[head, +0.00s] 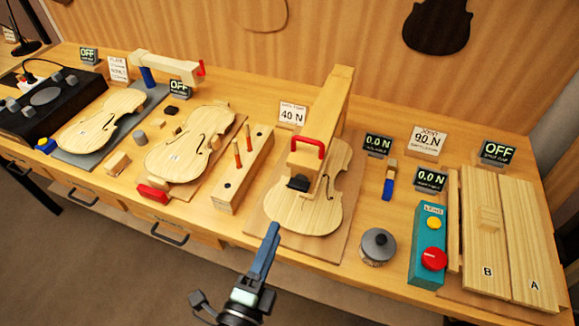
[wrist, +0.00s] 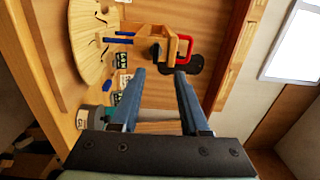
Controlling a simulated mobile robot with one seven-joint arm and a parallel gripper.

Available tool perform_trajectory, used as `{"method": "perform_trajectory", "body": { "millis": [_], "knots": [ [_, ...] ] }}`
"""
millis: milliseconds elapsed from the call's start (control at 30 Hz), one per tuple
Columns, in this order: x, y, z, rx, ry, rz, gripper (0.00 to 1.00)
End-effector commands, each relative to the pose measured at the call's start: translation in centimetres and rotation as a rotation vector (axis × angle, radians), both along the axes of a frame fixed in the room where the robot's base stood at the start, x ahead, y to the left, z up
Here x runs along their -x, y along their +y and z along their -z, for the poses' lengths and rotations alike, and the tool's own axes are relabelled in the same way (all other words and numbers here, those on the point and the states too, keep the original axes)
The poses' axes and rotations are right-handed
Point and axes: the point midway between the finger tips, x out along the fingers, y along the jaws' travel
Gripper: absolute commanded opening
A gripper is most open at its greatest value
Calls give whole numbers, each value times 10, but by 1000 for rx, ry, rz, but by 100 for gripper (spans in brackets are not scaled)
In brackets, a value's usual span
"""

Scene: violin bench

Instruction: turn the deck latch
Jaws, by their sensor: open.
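No part is labelled as a deck latch, so I cannot tell for sure which piece it is. A red handle (head: 307,146) sits on the wooden overhead arm (head: 333,112) above a violin plate (head: 290,212). In the wrist view the red handle (wrist: 187,50) is just beyond my fingertips, and the plate (wrist: 88,50) is at upper left. A red block (head: 153,192) lies at the front end of another violin plate (head: 180,155). My gripper (head: 272,232) is in front of the nearer plate, seen edge-on. In the wrist view its fingers (wrist: 160,74) are apart, with nothing between them.
A round grey knob-topped weight (head: 377,245) and a teal box with a red button (head: 430,250) stand right of the nearer plate. A pegged wooden block (head: 243,170) stands left of it. Boards A and B (head: 485,265) lie far right. Open space is before the bench.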

Motion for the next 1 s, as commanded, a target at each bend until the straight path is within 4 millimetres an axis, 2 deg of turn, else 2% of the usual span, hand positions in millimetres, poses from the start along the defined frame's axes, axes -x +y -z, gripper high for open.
{"method": "perform_trajectory", "body": {
  "millis": [133, 267, 700, 833, 1000],
  "knots": [
    [6, -3, 2, -15, 27, 16, 45],
    [-5, -7, 3, -16, 26, 19, 45],
    [-87, -33, 3, -15, 24, 17, 45],
    [-104, -38, 3, -14, 25, 17, 45],
    [-115, -42, 4, -16, 26, 16, 45]
  ]
}}
